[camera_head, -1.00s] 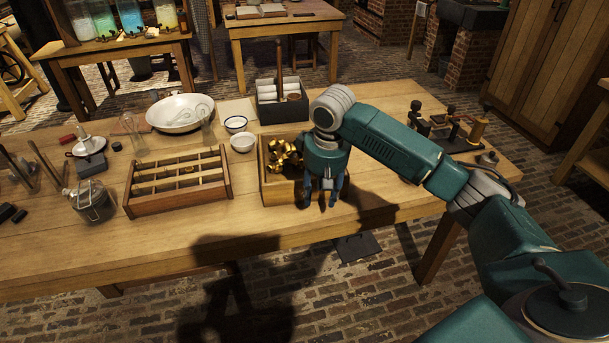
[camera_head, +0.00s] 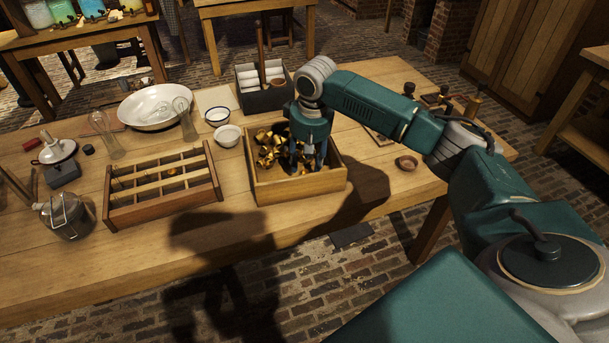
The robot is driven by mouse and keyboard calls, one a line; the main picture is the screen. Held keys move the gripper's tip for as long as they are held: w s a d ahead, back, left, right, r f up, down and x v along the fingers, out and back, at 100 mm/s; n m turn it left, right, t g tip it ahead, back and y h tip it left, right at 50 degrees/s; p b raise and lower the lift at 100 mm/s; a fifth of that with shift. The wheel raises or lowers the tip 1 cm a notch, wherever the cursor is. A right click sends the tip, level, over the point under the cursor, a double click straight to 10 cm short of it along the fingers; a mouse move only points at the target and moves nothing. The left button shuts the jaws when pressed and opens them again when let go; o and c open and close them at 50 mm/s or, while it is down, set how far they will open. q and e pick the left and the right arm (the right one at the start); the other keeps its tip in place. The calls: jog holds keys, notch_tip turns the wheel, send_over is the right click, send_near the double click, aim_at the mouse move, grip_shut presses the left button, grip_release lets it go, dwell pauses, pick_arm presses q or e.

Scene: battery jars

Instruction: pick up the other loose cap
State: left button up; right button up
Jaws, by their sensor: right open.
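Brass-coloured pieces (camera_head: 267,150), which look like caps, lie heaped in an open wooden box (camera_head: 300,188) at the middle of the table. I cannot make out single caps clearly. My right gripper (camera_head: 308,167) points down over the right part of the box, with its fingers open and low among or just above the pieces. Its fingers and shadow hide part of the contents. I see nothing held between the fingers. My left gripper is not in view.
A slatted wooden rack (camera_head: 163,208) stands left of the box. A white bowl (camera_head: 228,136) and a dark crate (camera_head: 265,98) are behind it. A small round brown dish (camera_head: 405,162) lies to the right. The table front is mostly clear.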

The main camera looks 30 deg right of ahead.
jog(key=f, duration=0.2)
jog(key=w+f, duration=0.1)
jog(key=f, duration=0.1)
jog(key=shift+d+f, duration=0.2)
jog(key=shift+c, duration=0.3)
jog(key=c, duration=0.8)
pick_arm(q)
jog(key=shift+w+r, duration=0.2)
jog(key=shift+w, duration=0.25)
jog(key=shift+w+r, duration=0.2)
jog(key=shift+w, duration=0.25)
pick_arm(e)
jog(key=shift+c, duration=0.2)
jog(key=shift+r, duration=0.1)
